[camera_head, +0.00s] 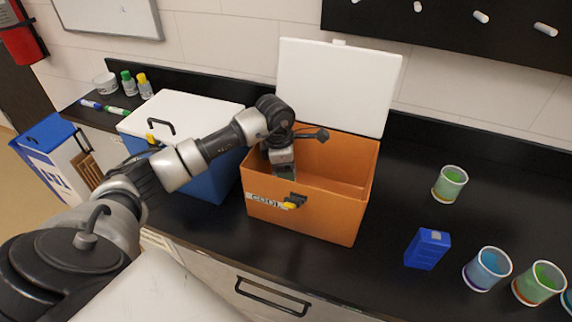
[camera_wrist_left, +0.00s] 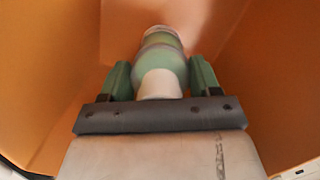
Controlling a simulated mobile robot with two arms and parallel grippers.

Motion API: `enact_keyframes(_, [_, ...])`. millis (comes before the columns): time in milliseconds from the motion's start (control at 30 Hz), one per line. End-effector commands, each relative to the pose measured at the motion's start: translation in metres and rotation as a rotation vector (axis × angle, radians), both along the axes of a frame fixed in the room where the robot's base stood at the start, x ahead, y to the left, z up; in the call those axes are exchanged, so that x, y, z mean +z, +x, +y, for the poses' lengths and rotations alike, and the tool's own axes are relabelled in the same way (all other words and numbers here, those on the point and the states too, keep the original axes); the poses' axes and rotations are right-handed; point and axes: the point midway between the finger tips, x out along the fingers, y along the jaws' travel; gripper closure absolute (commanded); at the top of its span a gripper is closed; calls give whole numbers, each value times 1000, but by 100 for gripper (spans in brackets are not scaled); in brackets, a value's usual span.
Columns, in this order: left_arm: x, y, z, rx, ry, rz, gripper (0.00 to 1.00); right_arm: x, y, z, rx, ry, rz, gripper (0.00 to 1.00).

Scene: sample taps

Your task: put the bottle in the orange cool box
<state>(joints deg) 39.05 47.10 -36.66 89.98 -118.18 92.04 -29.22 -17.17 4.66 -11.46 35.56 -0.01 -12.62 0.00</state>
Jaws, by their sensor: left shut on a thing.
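The orange cool box (camera_head: 300,211) stands on the black counter with its white lid (camera_head: 338,85) raised at the back. My left gripper (camera_head: 285,172) reaches down inside the box, near its left side. In the left wrist view the gripper (camera_wrist_left: 161,80) is shut on the bottle (camera_wrist_left: 160,58), with green fingers on either side of it. The bottle has a white end and a pale green band. Orange walls surround it in that view. The head view does not clearly show the bottle; the gripper and box wall hide it. I cannot tell if it touches the floor.
A blue cool box (camera_head: 205,186) with a closed white lid stands just left, under my arm. A blue block (camera_head: 427,249) and several cups (camera_head: 487,268) stand at the right. The counter just right of the orange box is clear.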

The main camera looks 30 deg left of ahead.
Motion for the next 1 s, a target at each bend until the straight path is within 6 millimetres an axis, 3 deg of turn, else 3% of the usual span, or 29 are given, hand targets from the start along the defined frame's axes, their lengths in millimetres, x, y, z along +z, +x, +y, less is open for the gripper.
enact_keyframes(233, [-3, 0, 0, 0, 0, -1, 84, -5, 0, 0, -1, 0, -1, 57])
enact_keyframes(267, [-3, 0, 0, 0, -1, -1, 35, -4, 0, 0, -1, 0, -1, 57])
enact_keyframes(400, [-2, 0, 0, 0, 0, 0, 13, -3, 0, 0, -1, 0, -1, 57])
enact_keyframes(800, [5, 0, 1, 0, 0, -2, 12, -3, 0, 0, -1, 0, 0, 57])
enact_keyframes(1000, [42, -2, 6, 0, 1, -8, 12, -17, 0, 1, -1, 1, 0, 57])
